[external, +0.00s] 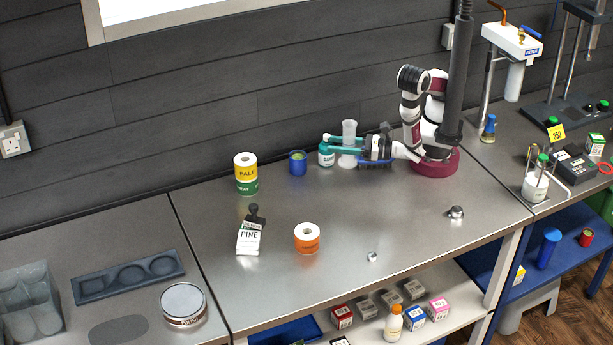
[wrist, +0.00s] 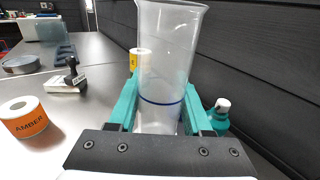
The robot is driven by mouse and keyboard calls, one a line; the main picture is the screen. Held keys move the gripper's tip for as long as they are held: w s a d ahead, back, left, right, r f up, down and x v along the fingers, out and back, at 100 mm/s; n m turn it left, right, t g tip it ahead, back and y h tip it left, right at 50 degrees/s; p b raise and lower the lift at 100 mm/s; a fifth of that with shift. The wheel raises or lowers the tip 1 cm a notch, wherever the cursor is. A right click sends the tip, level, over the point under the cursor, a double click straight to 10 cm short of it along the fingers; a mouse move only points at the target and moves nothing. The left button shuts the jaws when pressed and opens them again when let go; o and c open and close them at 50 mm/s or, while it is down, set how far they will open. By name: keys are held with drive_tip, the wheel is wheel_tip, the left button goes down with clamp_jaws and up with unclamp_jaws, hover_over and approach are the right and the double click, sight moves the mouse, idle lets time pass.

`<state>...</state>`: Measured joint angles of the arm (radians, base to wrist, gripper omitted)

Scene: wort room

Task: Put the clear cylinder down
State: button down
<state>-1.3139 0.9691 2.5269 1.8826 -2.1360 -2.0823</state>
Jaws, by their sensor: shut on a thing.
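The clear cylinder (external: 349,130) is a tall, translucent measuring cylinder with a wide lip. It stands upright between the teal fingers of my gripper (external: 340,144), which is shut on it at the back of the bench. In the wrist view the cylinder (wrist: 166,55) fills the space between the fingers of my gripper (wrist: 161,100), with a blue ring around its body. Its base shows below the fingers in the external view, at or very near the bench top (external: 350,215); I cannot tell whether it touches.
A teal bottle with a white cap (external: 326,157) is close beside the cylinder. A blue cup (external: 298,163) and stacked yellow and green rolls (external: 246,175) are further left. An orange roll (external: 307,238), a stamp on a PINE box (external: 249,238) and small metal pieces lie forward. The middle is mostly clear.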

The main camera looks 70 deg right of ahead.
drive_tip(key=s+a+f+n+g+y, duration=0.2)
drive_tip(key=s+a+n+g+y, duration=0.3)
drive_tip(key=s+a+y, duration=0.75)
drive_tip(key=a+f+h, duration=0.1)
drive_tip(key=a+f, duration=0.1)
drive_tip(key=s+a+f+n+h, duration=0.1)
drive_tip(key=a+f, duration=0.1)
drive_tip(key=f, duration=0.1)
drive_tip(key=s+a+f+h, duration=0.1)
drive_tip(key=a+f, duration=0.1)
drive_tip(key=shift+s+f+n, duration=0.2)
drive_tip(key=shift+f+n, duration=0.1)
drive_tip(key=shift+n, duration=0.1)
drive_tip(key=shift+c, duration=1.7)
unclamp_jaws()
drive_tip(key=shift+f, duration=0.1)
